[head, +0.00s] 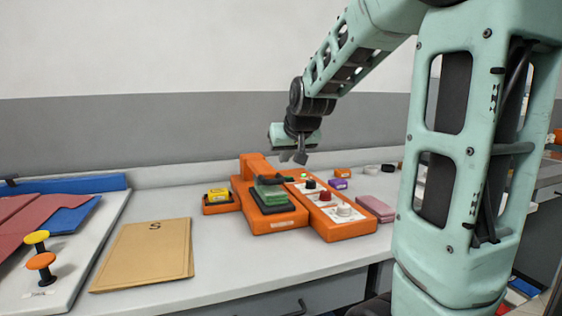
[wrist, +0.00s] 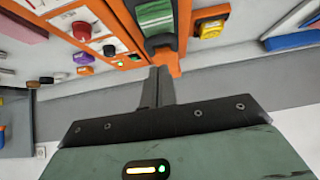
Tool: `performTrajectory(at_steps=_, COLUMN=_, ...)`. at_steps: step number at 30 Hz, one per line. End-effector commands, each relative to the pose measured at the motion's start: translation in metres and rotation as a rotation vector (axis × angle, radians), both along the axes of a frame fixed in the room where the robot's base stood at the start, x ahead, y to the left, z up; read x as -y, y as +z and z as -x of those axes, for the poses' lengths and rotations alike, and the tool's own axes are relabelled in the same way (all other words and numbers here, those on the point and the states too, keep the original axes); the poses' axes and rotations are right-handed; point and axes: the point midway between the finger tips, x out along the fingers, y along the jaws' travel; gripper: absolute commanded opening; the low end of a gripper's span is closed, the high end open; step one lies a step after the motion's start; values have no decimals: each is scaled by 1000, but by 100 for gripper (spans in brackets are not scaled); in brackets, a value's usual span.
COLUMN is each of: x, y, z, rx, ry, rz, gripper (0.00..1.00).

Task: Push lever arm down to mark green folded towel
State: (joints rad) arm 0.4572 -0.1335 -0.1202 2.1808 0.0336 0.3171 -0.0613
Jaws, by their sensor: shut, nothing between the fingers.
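The green folded towel (head: 270,195) lies on a dark pad on the orange marking machine (head: 277,222); it also shows in the wrist view (wrist: 154,14). An orange post (head: 256,166) rises at the back of the machine. A dark piece, seemingly the lever arm's end (head: 268,180), is over the towel's back part; whether it touches the towel is unclear. My gripper (head: 293,158) is shut and empty, above and behind the machine, right of the post. In the wrist view, its fingertips (wrist: 160,72) point toward the machine's back.
An orange panel (head: 348,232) with several knobs adjoins the machine on the right. A yellow item on an orange base (head: 218,196) stands left. A tan folder (head: 145,255) lies on the counter, with a tray of red and blue cloths farther left. A pink block (head: 375,207) lies right.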

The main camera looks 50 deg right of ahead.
Motion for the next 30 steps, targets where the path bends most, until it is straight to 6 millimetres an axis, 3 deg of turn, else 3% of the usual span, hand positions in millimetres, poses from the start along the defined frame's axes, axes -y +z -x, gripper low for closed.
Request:
performTrajectory(at_steps=9, x=-13, y=18, z=22, rx=0, ry=-1, rz=1, gripper=0)
performTrajectory(at_steps=30, x=-16, y=18, z=21, rx=-2, ry=4, rz=-1, gripper=0)
